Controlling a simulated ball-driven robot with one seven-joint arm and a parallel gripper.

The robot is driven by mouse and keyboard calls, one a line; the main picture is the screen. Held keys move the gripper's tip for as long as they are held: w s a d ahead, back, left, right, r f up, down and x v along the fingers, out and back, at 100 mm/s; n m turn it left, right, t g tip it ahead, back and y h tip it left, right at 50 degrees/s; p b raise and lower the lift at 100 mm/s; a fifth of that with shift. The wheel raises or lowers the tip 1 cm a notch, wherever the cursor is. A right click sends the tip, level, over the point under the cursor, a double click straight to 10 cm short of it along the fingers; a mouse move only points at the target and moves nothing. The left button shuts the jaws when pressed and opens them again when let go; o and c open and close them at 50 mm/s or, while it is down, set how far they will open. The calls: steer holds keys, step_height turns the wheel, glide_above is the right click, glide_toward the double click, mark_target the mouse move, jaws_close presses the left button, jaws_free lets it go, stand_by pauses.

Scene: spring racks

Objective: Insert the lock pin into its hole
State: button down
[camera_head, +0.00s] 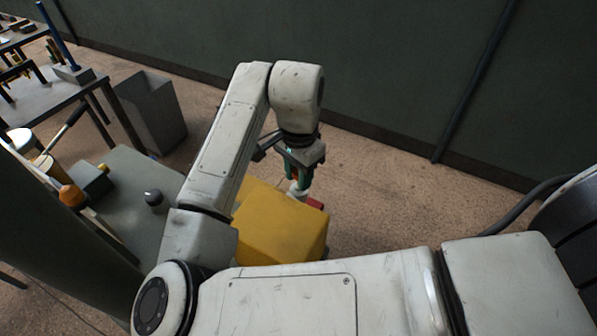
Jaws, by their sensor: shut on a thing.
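My gripper (299,184) points down just above the far right part of a yellow block (275,232). It is shut on a small, pale thing, which seems to be the lock pin; the fingers hide most of it. A small red part (316,204) shows beside the fingertips, at the block's far right edge. I cannot make out the hole, nor whether the held thing touches the block. My arm covers the block's left and near sides.
A grey-green bench (135,205) at the left carries a dark ball-topped knob (153,198) and a box (92,180). An orange knob (72,196) is beside it. A grey bin (152,112) stands behind. A dark wall (400,70) closes the back. Floor right of the block is clear.

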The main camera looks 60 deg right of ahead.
steer(key=shift+f+b, duration=0.7)
steer(key=shift+f, duration=0.4)
steer(key=c, duration=0.7)
jaws_free()
steer(key=shift+c, duration=0.2)
steer(key=shift+r, duration=0.1)
step_height(320, 180, up, 11)
steer(key=shift+f, duration=0.15)
